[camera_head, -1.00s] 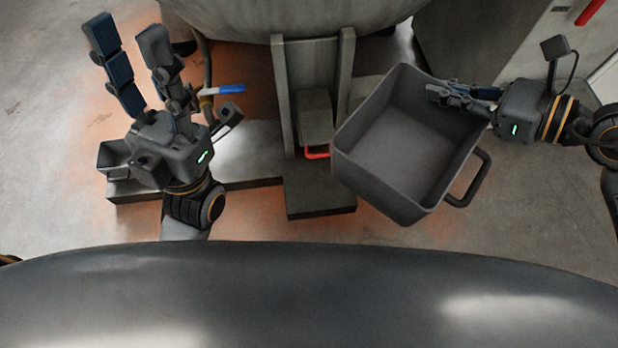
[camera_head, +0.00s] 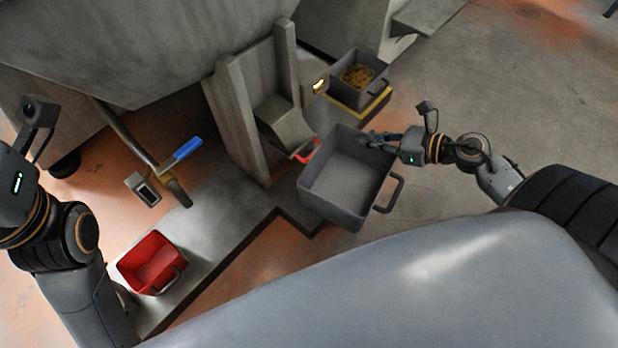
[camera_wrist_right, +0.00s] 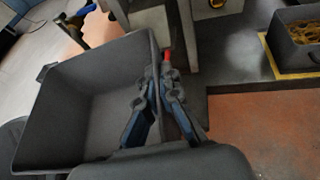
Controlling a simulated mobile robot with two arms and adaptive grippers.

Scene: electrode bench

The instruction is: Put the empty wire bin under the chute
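The empty grey wire bin (camera_head: 335,208) hangs tilted in front of and to the right of the chute (camera_head: 284,125), its inside bare. My right gripper (camera_head: 372,139) is shut on the bin's far right rim. In the right wrist view the bin (camera_wrist_right: 75,95) fills the left side, and the fingers (camera_wrist_right: 158,88) pinch its wall, one inside and one outside. The chute's lower end has a red bar (camera_head: 309,151) close to the bin's rim. My left arm is at the left edge; its fingers are out of view.
A second grey bin with yellowish wire (camera_head: 358,76) stands on a yellow-edged spot (camera_head: 368,108) behind. A red bin (camera_head: 150,264) sits on the grey floor plate (camera_head: 215,228). A blue-handled valve (camera_head: 182,151) sticks out left of the chute. Open floor (camera_head: 470,90) lies to the right.

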